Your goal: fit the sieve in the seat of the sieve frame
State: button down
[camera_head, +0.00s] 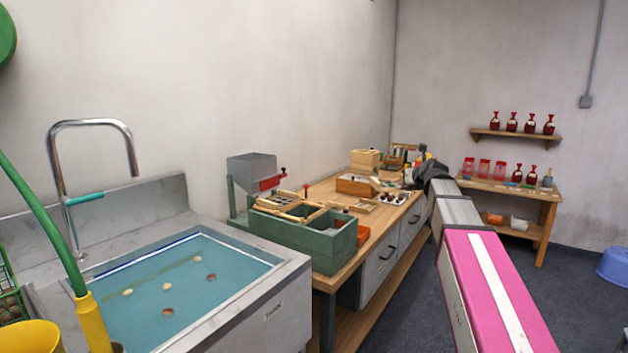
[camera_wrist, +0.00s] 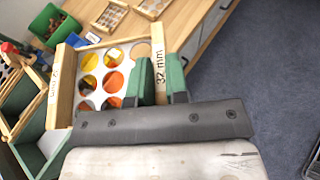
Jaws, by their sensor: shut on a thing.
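My gripper (camera_wrist: 164,82) is shut on the wooden rim of the sieve (camera_wrist: 95,120) in the wrist view, with its green pads on either side of the rim. The sieve is a square wooden frame around a pale plate with round holes, and its rim reads "32 mm". Orange and yellow show through the holes. The sieve frame (camera_head: 297,232) is a green box with wooden strips on top, at the near end of the bench in the head view. Part of it shows at the left of the wrist view (camera_wrist: 13,118), beside the sieve. I cannot tell whether they touch.
An orange bin (camera_head: 362,236) stands beside the green box. A grey hopper (camera_head: 252,168) is behind it, and a water-filled sink (camera_head: 190,275) is at the left. Other sieves (camera_wrist: 110,15) lie along the bench, near a green bin (camera_wrist: 52,25). Open floor lies right of the bench.

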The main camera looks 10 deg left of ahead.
jog(key=s+a+n+g+y, duration=0.2)
jog(key=a+n+g+y, duration=0.25)
jog(key=a, duration=1.25)
jog(key=s+a+n+g+y, duration=0.25)
jog(key=a+n+y, duration=0.2)
jog(key=a, duration=1.25)
notch_tip(320, 180, down, 7)
jog(key=shift+w+n+h, duration=0.3)
jog(key=shift+w+h, duration=0.1)
jog(key=shift+w, duration=0.05)
jog(key=shift+f, duration=0.5)
jog(key=c, duration=0.8)
grip_release()
jog(key=shift+r, duration=0.1)
notch_tip(320, 180, up, 6)
jog(key=shift+f, duration=0.1)
